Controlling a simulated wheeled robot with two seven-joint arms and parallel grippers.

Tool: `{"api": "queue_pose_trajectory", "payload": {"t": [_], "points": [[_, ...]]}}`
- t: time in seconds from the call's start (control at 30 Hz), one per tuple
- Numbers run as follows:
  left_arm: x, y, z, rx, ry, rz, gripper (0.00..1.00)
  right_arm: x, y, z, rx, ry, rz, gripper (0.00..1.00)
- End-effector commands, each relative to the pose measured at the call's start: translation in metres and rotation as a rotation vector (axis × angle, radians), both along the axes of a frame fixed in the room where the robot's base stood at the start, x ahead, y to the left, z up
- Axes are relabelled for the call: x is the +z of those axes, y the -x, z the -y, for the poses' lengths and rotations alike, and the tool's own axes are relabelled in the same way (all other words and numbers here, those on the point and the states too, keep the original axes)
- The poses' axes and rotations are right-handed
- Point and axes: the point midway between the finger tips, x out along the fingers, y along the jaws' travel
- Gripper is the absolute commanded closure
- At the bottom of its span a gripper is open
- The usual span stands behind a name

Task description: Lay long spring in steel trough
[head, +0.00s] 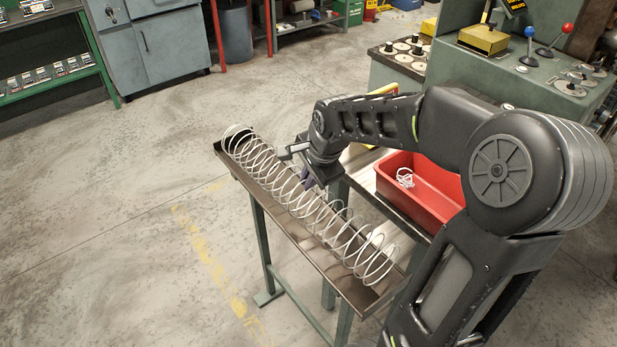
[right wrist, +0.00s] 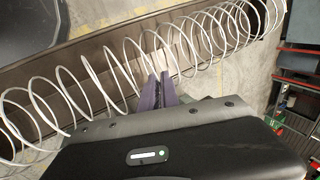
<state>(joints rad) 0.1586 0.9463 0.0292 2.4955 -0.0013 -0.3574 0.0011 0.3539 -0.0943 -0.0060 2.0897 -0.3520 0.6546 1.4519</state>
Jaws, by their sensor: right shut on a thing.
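The long spring (head: 268,165) is a pale wire coil. It stretches lengthwise over the steel trough (head: 293,226), which is long, narrow and dark, on green legs. The coil lines up roughly with the trough; I cannot tell whether it rests on the bottom or hangs a little above. My right gripper (head: 305,176) is at the middle of the spring, on its right side. In the right wrist view its purple fingers (right wrist: 157,92) are close together on a coil of the spring (right wrist: 88,70), with the trough (right wrist: 100,48) behind. My left gripper is out of view.
A red bin (head: 425,190) with a small pale coil in it stands on a bench right of the trough. A green machine (head: 530,75) with levers is at the upper right. The concrete floor (head: 120,200) left of the trough is clear.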

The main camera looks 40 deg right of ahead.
Motion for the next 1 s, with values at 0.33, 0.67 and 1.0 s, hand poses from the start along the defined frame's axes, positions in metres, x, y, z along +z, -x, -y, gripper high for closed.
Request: {"api": "queue_pose_trajectory", "payload": {"t": [0.33, 0.67, 1.0], "points": [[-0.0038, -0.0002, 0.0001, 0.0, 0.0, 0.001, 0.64, -0.004, -0.0003, 0.0, 0.0, 0.0, 0.001, 1.0], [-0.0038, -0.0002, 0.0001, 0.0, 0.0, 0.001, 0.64, -0.004, -0.0002, 0.0, 0.0, 0.0, 0.001, 0.74], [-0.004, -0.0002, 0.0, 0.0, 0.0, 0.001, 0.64, -0.0035, 0.0006, -0.0001, 0.0, 0.0, -0.001, 0.69]]}}
